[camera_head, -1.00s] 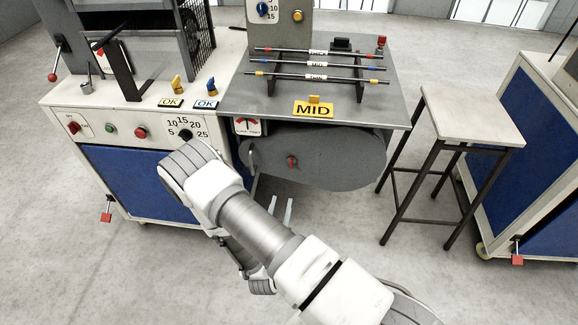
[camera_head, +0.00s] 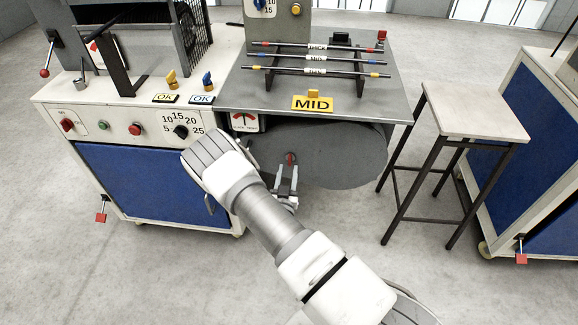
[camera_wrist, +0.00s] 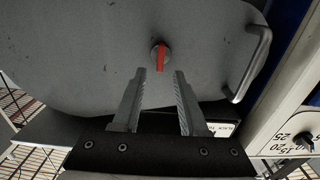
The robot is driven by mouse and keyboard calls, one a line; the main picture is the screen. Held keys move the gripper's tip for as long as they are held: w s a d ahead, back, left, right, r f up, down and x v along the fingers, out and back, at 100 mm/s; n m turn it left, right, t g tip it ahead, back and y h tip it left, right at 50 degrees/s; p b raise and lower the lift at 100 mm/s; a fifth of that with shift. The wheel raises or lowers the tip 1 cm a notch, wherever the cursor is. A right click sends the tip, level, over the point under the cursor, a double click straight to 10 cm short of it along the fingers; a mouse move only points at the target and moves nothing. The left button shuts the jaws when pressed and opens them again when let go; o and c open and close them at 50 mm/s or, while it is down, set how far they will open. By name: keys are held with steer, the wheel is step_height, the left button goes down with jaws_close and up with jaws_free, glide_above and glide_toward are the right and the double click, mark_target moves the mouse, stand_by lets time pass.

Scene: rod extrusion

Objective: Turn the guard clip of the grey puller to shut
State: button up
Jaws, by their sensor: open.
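The guard clip (camera_head: 291,158) is a small red bar on a round grey knob on the face of the puller's grey guard (camera_head: 345,160). In the wrist view the red clip (camera_wrist: 160,56) stands nearly upright in the picture, just beyond and between my fingertips. My gripper (camera_head: 287,169) is open and empty in front of the guard, just below the clip in the head view. In the wrist view the two fingers of my gripper (camera_wrist: 160,73) lie left and right of the clip's line. I cannot tell any contact.
A grey bar handle (camera_wrist: 252,65) is on the guard to the right in the wrist view. The puller's grey tabletop (camera_head: 235,95) overhangs the guard. A white cabinet with a blue door (camera_head: 140,185) stands left, a stool (camera_head: 475,110) right.

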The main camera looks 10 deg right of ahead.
mark_target(290, 160)
steer(key=shift+x, duration=1.9)
jaws_close()
